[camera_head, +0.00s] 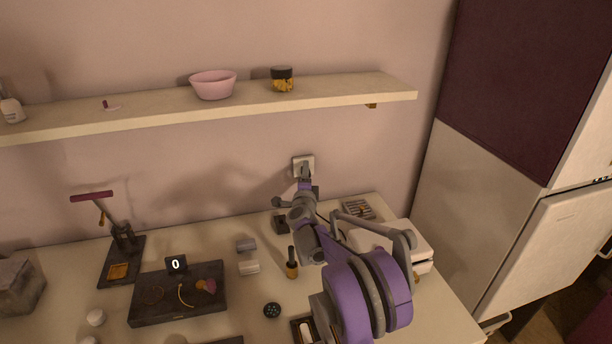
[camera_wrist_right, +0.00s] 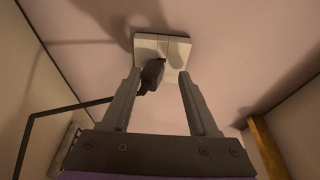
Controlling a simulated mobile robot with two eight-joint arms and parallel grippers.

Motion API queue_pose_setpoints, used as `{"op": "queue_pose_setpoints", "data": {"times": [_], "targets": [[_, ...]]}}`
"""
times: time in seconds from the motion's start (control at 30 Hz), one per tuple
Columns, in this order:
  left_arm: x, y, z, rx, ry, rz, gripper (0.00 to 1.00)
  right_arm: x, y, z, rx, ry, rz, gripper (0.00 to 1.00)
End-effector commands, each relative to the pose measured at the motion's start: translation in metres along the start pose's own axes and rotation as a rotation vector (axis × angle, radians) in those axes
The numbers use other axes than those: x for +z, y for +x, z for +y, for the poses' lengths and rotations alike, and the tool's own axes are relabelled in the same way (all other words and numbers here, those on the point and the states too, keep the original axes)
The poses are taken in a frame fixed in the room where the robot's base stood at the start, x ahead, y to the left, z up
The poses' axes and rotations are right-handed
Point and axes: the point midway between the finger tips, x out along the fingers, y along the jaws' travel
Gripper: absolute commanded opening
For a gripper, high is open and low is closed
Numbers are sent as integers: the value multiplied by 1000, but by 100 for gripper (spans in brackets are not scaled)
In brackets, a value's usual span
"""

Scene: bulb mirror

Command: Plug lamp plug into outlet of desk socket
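A white wall outlet plate (camera_head: 303,161) is on the wall just above the back of the desk. It also shows in the right wrist view (camera_wrist_right: 178,50), straight ahead of the fingers. The dark lamp plug (camera_wrist_right: 152,74) is in front of the left part of the plate, with a black cable (camera_wrist_right: 70,108) running left. I cannot tell whether its pins are in the outlet. My right gripper (camera_wrist_right: 158,80) is open around the plug, its fingers well apart; the plug is close to the left finger. In the head view the right gripper (camera_head: 304,172) points at the plate. My left gripper is not in view.
A shelf with a pink bowl (camera_head: 213,85) and a jar (camera_head: 282,79) runs above the outlet. The desk holds a dark tray (camera_head: 150,312), a small bottle (camera_head: 292,265) and grey blocks (camera_head: 247,246). A tall cabinet (camera_head: 478,210) stands at the right.

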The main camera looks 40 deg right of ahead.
Motion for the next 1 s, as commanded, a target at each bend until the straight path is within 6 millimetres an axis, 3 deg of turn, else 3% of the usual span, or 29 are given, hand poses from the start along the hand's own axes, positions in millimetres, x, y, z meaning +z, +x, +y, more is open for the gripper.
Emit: {"op": "queue_pose_setpoints", "data": {"times": [0.27,0.7,1.0], "targets": [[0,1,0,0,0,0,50,1,-13,0,0,-1,-1,60],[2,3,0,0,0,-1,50,0,-94,0,0,1,-1,60],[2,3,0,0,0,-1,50,0,-109,0,0,-1,0,60]]}}
